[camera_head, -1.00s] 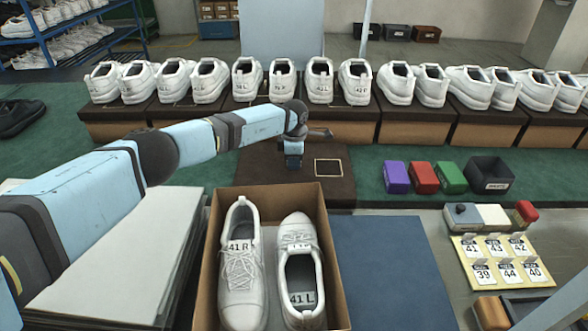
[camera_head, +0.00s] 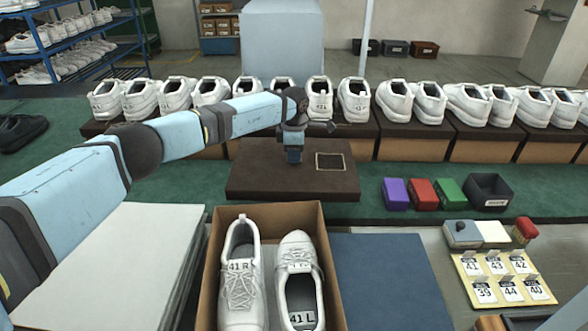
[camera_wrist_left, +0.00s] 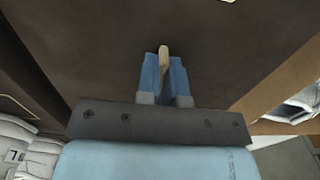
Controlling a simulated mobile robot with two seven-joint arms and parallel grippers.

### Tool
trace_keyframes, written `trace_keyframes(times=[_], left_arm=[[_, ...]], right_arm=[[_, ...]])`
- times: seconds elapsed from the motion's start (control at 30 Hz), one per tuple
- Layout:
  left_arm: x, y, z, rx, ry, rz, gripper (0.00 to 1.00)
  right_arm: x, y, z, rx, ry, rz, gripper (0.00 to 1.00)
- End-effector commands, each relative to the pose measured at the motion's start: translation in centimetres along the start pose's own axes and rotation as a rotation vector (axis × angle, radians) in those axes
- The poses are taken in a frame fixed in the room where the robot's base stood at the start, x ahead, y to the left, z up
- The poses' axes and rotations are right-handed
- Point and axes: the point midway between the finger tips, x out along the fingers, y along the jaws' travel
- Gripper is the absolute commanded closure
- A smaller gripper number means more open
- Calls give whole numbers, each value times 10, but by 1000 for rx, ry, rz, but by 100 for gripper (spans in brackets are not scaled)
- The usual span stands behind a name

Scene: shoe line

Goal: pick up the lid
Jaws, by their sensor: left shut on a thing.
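The lid (camera_head: 250,180) is a flat dark brown panel with a small square outline on its top. It is in the middle of the head view, behind the open box. My left gripper (camera_head: 294,161) points down at the lid's middle. In the left wrist view, its blue fingers (camera_wrist_left: 164,75) are shut on a small pale tab (camera_wrist_left: 163,55), with the dark lid filling the space beyond. The lid overlaps the front of the shoe row and appears raised; any gap beneath it is hidden. My right gripper is not in view.
The open brown box (camera_head: 334,265) holds two white shoes tagged 41 R and 41 L. White shoes on boxes line the back. Purple (camera_head: 396,194), red (camera_head: 423,193) and green (camera_head: 450,194) blocks and a black bin (camera_head: 489,192) are at right. A blue mat (camera_head: 385,280) is bare.

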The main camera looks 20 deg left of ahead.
Motion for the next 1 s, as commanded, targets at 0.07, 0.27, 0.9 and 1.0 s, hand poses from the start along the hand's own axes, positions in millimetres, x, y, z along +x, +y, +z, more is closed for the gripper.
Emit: trace_keyframes(times=[0.07, 0.27, 0.9, 1.0], left_arm=[[-22, 1, 0, 0, 0, 4, 100], [-65, 1, 0, 0, 0, 3, 100], [-111, 0, 0, -2, 1, 0, 100], [-111, 0, 0, -2, 1, 0, 100]], right_arm=[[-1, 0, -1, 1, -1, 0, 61], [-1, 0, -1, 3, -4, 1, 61], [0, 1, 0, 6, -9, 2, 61], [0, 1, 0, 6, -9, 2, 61]])
